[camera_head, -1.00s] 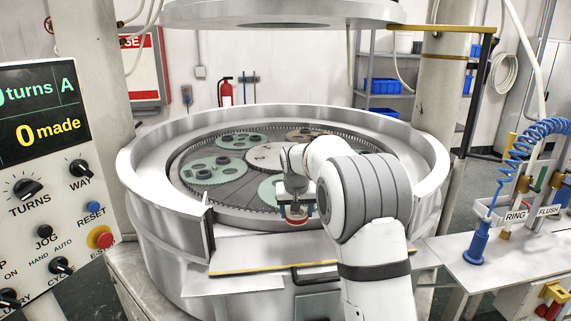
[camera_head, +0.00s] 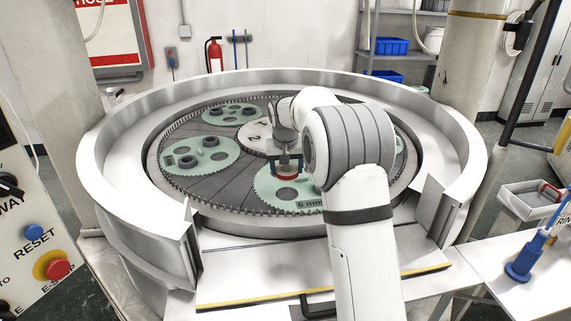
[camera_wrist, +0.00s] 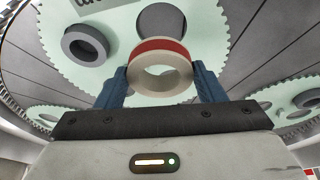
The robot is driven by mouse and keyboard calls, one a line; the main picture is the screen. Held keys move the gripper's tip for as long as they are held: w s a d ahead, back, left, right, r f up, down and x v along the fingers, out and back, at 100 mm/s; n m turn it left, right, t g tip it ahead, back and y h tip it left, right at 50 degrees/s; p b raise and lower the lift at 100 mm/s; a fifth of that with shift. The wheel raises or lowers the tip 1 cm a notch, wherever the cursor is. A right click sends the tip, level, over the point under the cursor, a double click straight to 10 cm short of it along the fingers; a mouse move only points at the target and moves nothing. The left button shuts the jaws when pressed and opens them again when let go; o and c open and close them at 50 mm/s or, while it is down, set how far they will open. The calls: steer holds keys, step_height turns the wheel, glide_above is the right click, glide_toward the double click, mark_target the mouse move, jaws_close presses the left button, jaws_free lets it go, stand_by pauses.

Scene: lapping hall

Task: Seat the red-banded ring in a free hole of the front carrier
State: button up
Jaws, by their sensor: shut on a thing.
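The red-banded ring (camera_wrist: 160,62) is pale with a red stripe, held between my gripper's blue fingers (camera_wrist: 163,88). The ring also shows in the head view (camera_head: 289,171), below my gripper (camera_head: 288,162), over the front carrier. The front carrier (camera_head: 268,186) is a pale green toothed disc marked "6 mm", partly hidden by my arm. One dark hole (camera_head: 287,193) shows in it just in front of the ring. In the wrist view, a dark hole (camera_wrist: 160,18) lies beyond the ring, and a dark grey ring (camera_wrist: 86,45) sits at the carrier's left.
A left carrier (camera_head: 217,160) and a back carrier (camera_head: 246,122) hold several dark rings. A pale centre plate (camera_head: 250,140) lies behind the gripper. A high metal rim (camera_head: 120,180) surrounds the machine, with a gap at the front. A side bench (camera_head: 480,235) stands right.

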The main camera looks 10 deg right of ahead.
stand_by(0.3)
steer(key=b, duration=0.4)
glide_above(287, 195)
steer(key=shift+s+f, duration=0.2)
steer(key=shift+f, duration=1.25)
steer(key=shift+s+f, duration=0.15)
steer(key=shift+f, duration=1.25)
steer(key=shift+a+f+b, duration=0.1)
steer(key=shift+f+b, duration=0.8)
steer(key=shift+b, duration=0.05)
steer(key=o, duration=1.3)
steer(key=shift+s, duration=0.15)
steer(key=shift+f, duration=0.1)
steer(key=b+v, duration=0.1)
steer(key=v, duration=0.7)
steer(key=shift+b, duration=0.3)
